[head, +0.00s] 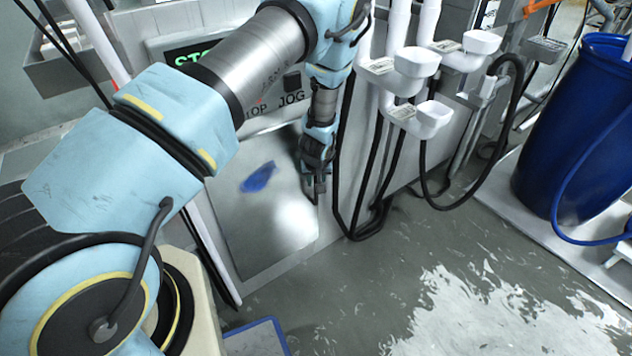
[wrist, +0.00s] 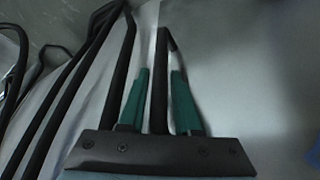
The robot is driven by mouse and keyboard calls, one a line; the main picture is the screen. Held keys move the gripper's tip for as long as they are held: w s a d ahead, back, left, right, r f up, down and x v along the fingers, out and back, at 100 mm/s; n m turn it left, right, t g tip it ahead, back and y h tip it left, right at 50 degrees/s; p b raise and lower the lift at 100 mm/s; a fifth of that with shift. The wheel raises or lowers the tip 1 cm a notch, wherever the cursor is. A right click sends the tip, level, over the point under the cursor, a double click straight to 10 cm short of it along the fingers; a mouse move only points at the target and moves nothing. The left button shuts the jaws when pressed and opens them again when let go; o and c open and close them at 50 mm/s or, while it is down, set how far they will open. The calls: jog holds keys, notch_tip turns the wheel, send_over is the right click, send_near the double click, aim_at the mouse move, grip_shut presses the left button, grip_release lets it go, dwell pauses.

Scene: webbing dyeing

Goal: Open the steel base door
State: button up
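The steel base door (head: 285,232) is a pale, shiny panel low on the machine, with a blue smear on it. It looks flush with the machine front. My gripper (head: 318,190) is at the door's right edge, pointing down. In the wrist view the two green fingers of my gripper (wrist: 160,75) stand apart on either side of a dark upright bar handle (wrist: 158,85). A narrow gap shows beside the bar, so the fingers look open around it. The door surface (wrist: 230,75) fills the right of the wrist view. In the head view my gripper hides most of the handle.
Black hoses (head: 370,190) hang just right of the door, below white cups (head: 417,62). They also show at the left of the wrist view (wrist: 70,90). A blue drum (head: 575,125) stands on a pale platform at right. The wet grey floor before the door is mostly clear; a blue-edged item (head: 258,340) lies at the bottom.

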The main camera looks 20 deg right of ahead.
jog(key=shift+w+d+f, duration=0.1)
jog(key=shift+f, duration=0.25)
jog(key=shift+c, duration=0.2)
grip_shut()
dwell(1.0)
